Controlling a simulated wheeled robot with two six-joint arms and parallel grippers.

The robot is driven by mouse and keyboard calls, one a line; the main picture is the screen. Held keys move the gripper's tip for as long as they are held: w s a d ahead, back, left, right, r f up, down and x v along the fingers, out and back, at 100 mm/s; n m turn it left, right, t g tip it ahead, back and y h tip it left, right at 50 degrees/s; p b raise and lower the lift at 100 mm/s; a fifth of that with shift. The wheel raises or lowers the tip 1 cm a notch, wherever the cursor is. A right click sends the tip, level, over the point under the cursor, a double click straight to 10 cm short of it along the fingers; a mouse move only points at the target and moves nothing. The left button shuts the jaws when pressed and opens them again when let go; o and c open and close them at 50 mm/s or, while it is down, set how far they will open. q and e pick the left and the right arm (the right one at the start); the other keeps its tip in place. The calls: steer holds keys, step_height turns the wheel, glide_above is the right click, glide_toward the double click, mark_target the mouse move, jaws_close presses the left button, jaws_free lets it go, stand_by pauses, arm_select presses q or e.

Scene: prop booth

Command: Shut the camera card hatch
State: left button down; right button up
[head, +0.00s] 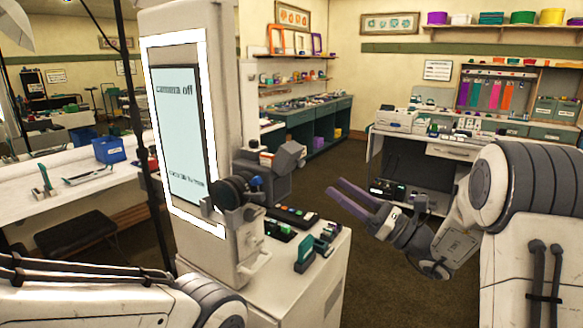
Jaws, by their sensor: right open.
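A white booth column (217,100) carries a lit screen (178,135) reading "camera off". A grey boxy device (288,157), seemingly the camera, stands beside the column above a white cabinet (318,275). No card hatch can be made out on it. My left forearm rises in front of the column. Its wrist and gripper (250,188) overlap the grey device, so I cannot tell whether they touch or how the jaws stand. My right gripper (334,190) is open and empty, to the right of the cabinet, pointing left.
Green and dark items (304,252) and a black strip with coloured buttons (292,216) lie on the cabinet top. A white counter with a blue bin (109,150) is at left. A cluttered desk (445,150) stands at back right. Carpet between is clear.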

mark_target(291, 161)
steer(key=p+x, duration=0.2)
steer(key=x, duration=0.7)
steer(key=shift+p, duration=0.4)
jaws_close()
stand_by(0.8)
